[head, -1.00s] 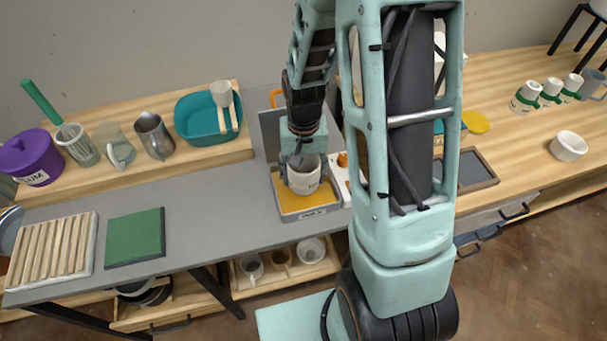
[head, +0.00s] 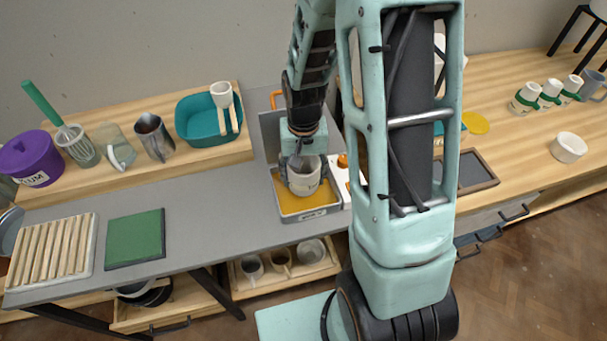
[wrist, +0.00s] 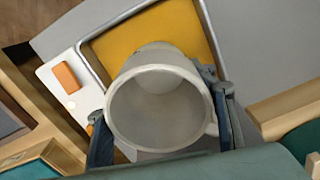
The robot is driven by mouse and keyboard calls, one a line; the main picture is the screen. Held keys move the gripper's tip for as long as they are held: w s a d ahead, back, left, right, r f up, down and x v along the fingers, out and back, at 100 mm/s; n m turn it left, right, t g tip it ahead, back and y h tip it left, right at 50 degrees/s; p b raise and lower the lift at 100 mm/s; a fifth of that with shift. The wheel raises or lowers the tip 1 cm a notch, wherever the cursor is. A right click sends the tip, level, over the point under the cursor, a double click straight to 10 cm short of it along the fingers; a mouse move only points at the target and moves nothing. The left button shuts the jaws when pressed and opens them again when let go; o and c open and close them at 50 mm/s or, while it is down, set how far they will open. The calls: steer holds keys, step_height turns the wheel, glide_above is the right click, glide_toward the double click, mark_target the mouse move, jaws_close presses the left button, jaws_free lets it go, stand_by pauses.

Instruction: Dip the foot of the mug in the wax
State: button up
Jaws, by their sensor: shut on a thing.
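The mug (head: 304,180) is off-white and upright, its open rim facing up. It also shows in the wrist view (wrist: 160,105), with its handle at the right. My gripper (wrist: 161,128) is shut on it, one dark finger on each side. The yellow-orange wax (head: 318,197) lies in a grey rectangular pan (head: 300,216) directly below the mug, and the wax shows beyond the mug in the wrist view (wrist: 190,28). The mug's foot is low in the pan. Whether it touches the wax is hard to tell.
A white unit with an orange knob (head: 342,161) adjoins the pan's right side. A teal basin (head: 205,133) and metal pitcher (head: 154,140) stand on the raised shelf to the left. The grey tabletop (head: 215,200) left of the pan is clear up to a green mat (head: 135,238).

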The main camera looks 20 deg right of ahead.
steer(key=shift+r, duration=0.15)
step_height(320, 180, up, 7)
steer(key=p, duration=0.5)
